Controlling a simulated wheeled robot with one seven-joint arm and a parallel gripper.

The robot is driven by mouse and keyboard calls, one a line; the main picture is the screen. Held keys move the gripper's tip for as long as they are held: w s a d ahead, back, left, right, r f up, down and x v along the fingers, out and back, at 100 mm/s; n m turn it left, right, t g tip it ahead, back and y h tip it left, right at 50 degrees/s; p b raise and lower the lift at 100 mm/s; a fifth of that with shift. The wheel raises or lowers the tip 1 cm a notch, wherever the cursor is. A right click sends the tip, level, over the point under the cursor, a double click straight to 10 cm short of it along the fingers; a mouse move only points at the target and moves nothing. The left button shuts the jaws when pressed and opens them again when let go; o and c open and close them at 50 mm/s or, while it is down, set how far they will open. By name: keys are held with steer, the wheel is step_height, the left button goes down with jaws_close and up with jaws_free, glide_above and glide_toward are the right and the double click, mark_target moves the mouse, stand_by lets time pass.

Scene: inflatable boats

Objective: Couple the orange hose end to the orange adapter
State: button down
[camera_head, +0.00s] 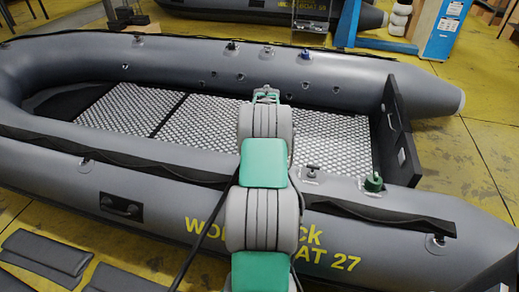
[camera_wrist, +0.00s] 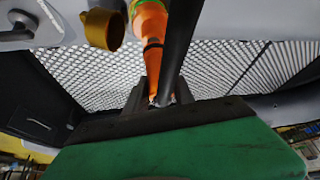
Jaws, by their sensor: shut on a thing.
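My gripper (camera_wrist: 157,98) is shut at the narrow end of a long tapered orange piece, which I take to be the orange hose end (camera_wrist: 155,62). A black band crosses this piece, and its wider, brighter part with a green band runs out of the top of the wrist view. I cannot tell whether that wider part is the orange adapter. A black hose (camera_wrist: 180,38) passes close in front of the orange piece. An ochre ring-shaped piece (camera_wrist: 103,28) is beside it, apart from it. In the head view my arm hides the held piece, and no orange shows.
The grey inflatable boat (camera_head: 330,75) lies under my arm, with a patterned floor (camera_head: 335,135) and a dark transom board (camera_head: 398,135). A dark green fitting (camera_head: 373,183) stands on its near tube. A black hose (camera_head: 207,222) runs beside my arm. Dark pads (camera_head: 45,255) lie at lower left.

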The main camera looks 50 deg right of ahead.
steer(key=shift+a+f+b, duration=0.15)
steer(key=shift+f+b, duration=0.5)
steer(key=shift+f, duration=0.25)
stand_by(0.8)
steer(key=c, duration=1)
jaws_free()
